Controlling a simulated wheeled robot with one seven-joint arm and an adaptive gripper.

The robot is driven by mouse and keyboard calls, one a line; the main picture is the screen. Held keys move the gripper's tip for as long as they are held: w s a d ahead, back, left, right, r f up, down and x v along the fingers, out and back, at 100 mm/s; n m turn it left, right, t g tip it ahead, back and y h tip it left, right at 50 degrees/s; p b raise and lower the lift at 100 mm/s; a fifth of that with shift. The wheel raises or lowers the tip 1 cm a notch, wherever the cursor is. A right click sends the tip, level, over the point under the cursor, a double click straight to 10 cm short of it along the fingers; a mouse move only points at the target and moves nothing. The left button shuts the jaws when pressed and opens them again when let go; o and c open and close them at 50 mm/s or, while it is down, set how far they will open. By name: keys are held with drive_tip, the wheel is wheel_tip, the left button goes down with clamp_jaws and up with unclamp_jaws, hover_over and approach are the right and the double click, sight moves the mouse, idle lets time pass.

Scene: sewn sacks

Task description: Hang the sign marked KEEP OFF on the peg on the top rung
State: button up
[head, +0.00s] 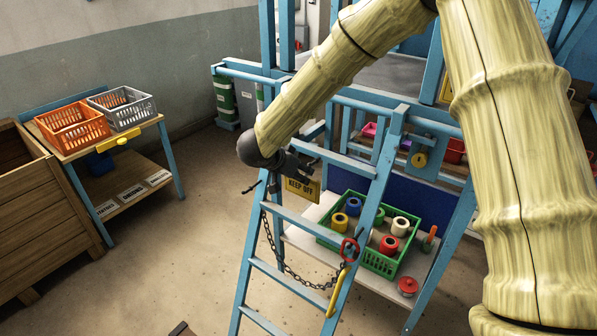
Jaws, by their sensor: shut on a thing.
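The yellow sign marked KEEP OFF (301,188) is in the head view, close under my gripper (289,170), which is shut on it. The sign hangs upright with its lettering facing me, beside the upper part of the blue ladder (343,285). My dark gripper is small in view and partly hidden by the end of my arm, so its fingertips are hard to make out. An upper rung (340,160) crosses just right of my gripper. I cannot clearly make out a peg on it.
A chain (275,255) droops across the ladder to a red clip (349,249). Behind stands a green crate (380,262) with coloured spools. At left, a table holds an orange basket (72,128) and a grey basket (122,107), beside a wooden crate (45,225). Floor left of the ladder is mostly clear.

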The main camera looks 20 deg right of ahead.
sight(309, 165)
drive_tip(key=shift+w+d+p, duration=0.4)
drive_tip(key=shift+d+p, duration=0.1)
drive_tip(key=shift+d, duration=0.3)
drive_tip(key=shift+w+d+p, duration=0.5)
drive_tip(key=shift+d+p, duration=0.05)
drive_tip(key=shift+d, duration=0.15)
drive_tip(key=shift+w+d+p, duration=0.5)
drive_tip(key=shift+d+p, duration=0.05)
drive_tip(key=shift+d, duration=0.1)
idle(1.3)
drive_tip(key=shift+w+d+f, duration=0.1)
drive_tip(key=shift+d+f, duration=0.05)
drive_tip(key=shift+f, duration=0.35)
idle(0.5)
idle(0.5)
drive_tip(key=o, duration=1)
drive_tip(key=shift+r+p, duration=0.1)
drive_tip(key=shift+p, duration=0.2)
drive_tip(key=shift+p+v, duration=0.9)
drive_tip(key=shift+v, duration=0.55)
drive_tip(key=shift+p+v, duration=0.35)
drive_tip(key=shift+v, duration=2.7)
